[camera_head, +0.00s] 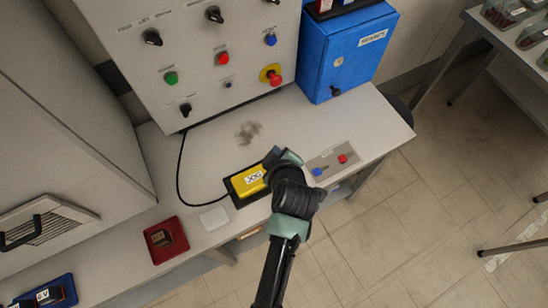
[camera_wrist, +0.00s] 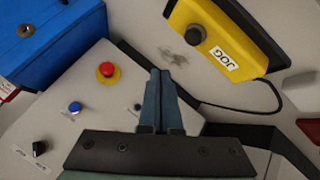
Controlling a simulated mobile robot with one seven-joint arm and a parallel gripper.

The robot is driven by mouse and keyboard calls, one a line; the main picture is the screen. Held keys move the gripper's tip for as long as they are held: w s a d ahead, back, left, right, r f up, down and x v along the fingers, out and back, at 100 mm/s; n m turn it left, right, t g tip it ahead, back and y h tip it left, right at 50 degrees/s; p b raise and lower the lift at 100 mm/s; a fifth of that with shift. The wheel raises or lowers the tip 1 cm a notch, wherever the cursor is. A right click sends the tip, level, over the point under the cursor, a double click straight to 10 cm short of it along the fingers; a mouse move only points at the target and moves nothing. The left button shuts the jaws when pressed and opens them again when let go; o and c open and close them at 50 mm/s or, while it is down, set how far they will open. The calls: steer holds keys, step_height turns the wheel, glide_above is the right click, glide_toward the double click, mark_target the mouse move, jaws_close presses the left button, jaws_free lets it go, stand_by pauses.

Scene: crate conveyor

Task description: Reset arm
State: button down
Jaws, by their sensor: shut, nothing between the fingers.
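My gripper (camera_wrist: 160,92) is shut and empty in the wrist view, its two fingers pressed together. In the head view my arm reaches up from the bottom edge, and the gripper end is over the bench beside the yellow JOG box (camera_head: 247,181). I cannot tell from the head view how high the gripper is above the bench.
A control panel (camera_head: 200,50) with knobs and buttons and a blue cabinet (camera_head: 318,62) stand at the back of the bench (camera_head: 365,125). A small plate with blue and red controls (camera_head: 333,163) is right of my wrist. A red tray (camera_head: 165,240) lies left. A black cable (camera_head: 179,180) crosses the bench.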

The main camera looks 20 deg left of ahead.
steer(key=shift+r, duration=0.1)
steer(key=w+d+r+m+t, duration=0.2)
steer(key=w+r+t, duration=0.15)
steer(key=r, duration=0.75)
steer(key=w+d+r+m+t+h, duration=0.1)
steer(key=w+d+r+m+t, duration=0.2)
steer(key=r, duration=0.8)
steer(key=w+d+r+m+t, duration=0.1)
steer(key=w+r+m+t, duration=0.3)
steer(key=r, duration=0.8)
steer(key=s+d+r+m+t+h, duration=0.1)
steer(key=s+r, duration=0.4)
steer(key=r, duration=0.5)
steer(key=s+d+r+m+t+h, duration=0.1)
steer(key=s+d+r+m+t, duration=0.2)
steer(key=r, duration=0.8)
steer(key=s+d+r+m+t+h, duration=0.2)
steer(key=s+r+t, duration=0.3)
steer(key=r, duration=0.6)
steer(key=shift+s+d+m, duration=0.4)
steer(key=shift+s+d, duration=0.25)
steer(key=shift+s, duration=0.3)
